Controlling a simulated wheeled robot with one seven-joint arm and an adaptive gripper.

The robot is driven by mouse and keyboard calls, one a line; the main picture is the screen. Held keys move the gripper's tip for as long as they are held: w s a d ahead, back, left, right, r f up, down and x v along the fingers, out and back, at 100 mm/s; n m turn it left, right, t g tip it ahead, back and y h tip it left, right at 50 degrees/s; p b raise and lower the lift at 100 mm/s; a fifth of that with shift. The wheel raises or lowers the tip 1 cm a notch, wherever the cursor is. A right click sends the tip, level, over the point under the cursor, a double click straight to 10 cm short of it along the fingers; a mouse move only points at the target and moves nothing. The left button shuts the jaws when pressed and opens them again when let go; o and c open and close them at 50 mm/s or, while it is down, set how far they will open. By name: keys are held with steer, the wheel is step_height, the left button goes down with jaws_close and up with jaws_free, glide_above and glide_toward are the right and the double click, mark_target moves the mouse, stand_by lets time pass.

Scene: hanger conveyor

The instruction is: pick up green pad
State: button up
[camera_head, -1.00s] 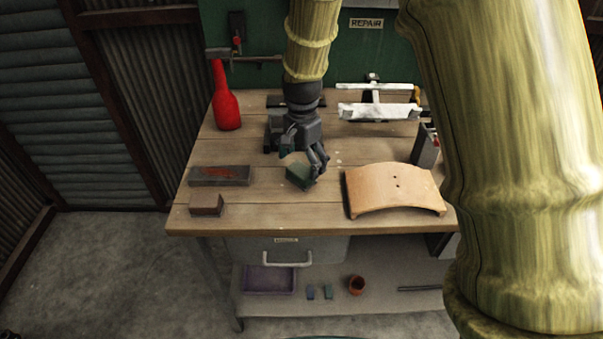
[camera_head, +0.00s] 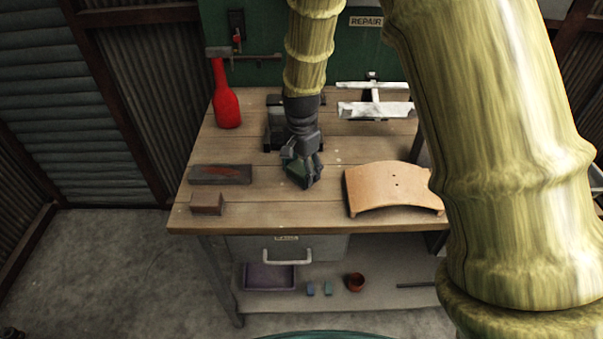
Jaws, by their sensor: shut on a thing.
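The green pad (camera_head: 297,169) is a small block with a dull green top, at the middle of the wooden workbench (camera_head: 255,208). My gripper (camera_head: 302,172) points down over it, with its dark fingers around the pad and shut on it. The fingers hide part of the pad. I cannot tell whether the pad touches the bench top or is slightly raised.
A curved tan board (camera_head: 392,188) lies to the right. A dark flat block (camera_head: 221,174) and a small brown block (camera_head: 207,204) lie to the left. A white-topped fixture (camera_head: 376,108) stands at the back right. The front middle is clear.

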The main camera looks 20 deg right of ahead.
mark_target(301, 171)
steer(key=shift+r, duration=0.15)
steer(key=shift+r+b, duration=0.3)
steer(key=shift+r, duration=0.3)
steer(key=shift+s+a+r+b, duration=0.1)
steer(key=shift+s+r+b, duration=0.2)
steer(key=shift+r, duration=0.2)
steer(key=shift+s+a+r+b, duration=0.1)
steer(key=shift+s+r+b, duration=0.15)
steer(key=shift+r, duration=0.25)
steer(key=s+a+b, duration=0.1)
steer(key=s, duration=0.3)
steer(key=s+a+r+b, duration=0.1)
steer(key=s, duration=0.4)
steer(key=s+a, duration=0.1)
steer(key=s, duration=0.4)
steer(key=shift+s+a+r+b, duration=0.15)
steer(key=shift+s+r+b, duration=0.1)
steer(key=shift+b, duration=0.15)
